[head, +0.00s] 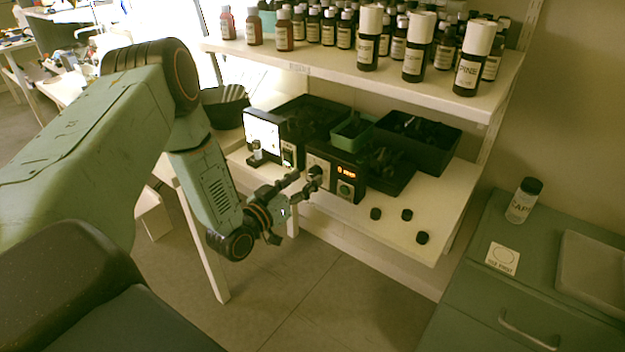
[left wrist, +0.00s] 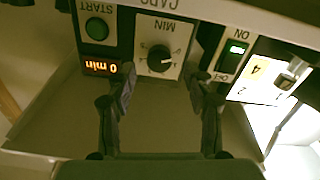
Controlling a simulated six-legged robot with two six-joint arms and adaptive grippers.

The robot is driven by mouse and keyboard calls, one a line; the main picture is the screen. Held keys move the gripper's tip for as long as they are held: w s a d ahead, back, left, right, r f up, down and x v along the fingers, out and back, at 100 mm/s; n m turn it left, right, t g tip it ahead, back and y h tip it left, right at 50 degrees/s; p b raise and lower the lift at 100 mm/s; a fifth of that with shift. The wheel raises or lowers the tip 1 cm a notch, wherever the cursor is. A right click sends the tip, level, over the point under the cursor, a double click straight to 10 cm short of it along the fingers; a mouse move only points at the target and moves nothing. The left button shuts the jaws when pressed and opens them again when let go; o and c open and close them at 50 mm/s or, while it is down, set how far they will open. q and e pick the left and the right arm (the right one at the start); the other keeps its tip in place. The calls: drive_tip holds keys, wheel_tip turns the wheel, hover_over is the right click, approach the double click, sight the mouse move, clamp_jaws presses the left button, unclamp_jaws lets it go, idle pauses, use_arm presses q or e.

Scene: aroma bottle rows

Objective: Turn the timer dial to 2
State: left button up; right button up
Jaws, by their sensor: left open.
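The timer dial (left wrist: 160,58) is a black knob on a white plate marked MIN, seen upside down in the left wrist view. Its display (left wrist: 101,68) reads 0 min in orange. In the head view the dial sits on the front of a black timer box (head: 322,186) on the lower shelf, partly hidden by the fingers. My left gripper (head: 305,186) is open in front of that panel. In the left wrist view its fingers (left wrist: 160,105) are spread to either side of the dial's line, with nothing between them.
A lit switch (left wrist: 236,48) marked ON is beside the dial. A bright-faced unit (head: 263,132) stands left of the timer. Black caps (head: 407,215) lie on the lower shelf (head: 440,192). Bottles (head: 418,47) crowd the upper shelf. A green cabinet (head: 480,295) stands at right.

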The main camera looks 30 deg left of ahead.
sight(315, 172)
use_arm(q)
drive_tip(key=shift+w, duration=1.2)
drive_tip(key=shift+w+d, duration=0.1)
drive_tip(key=shift+w, duration=0.05)
drive_tip(key=shift+c, duration=0.3)
clamp_jaws()
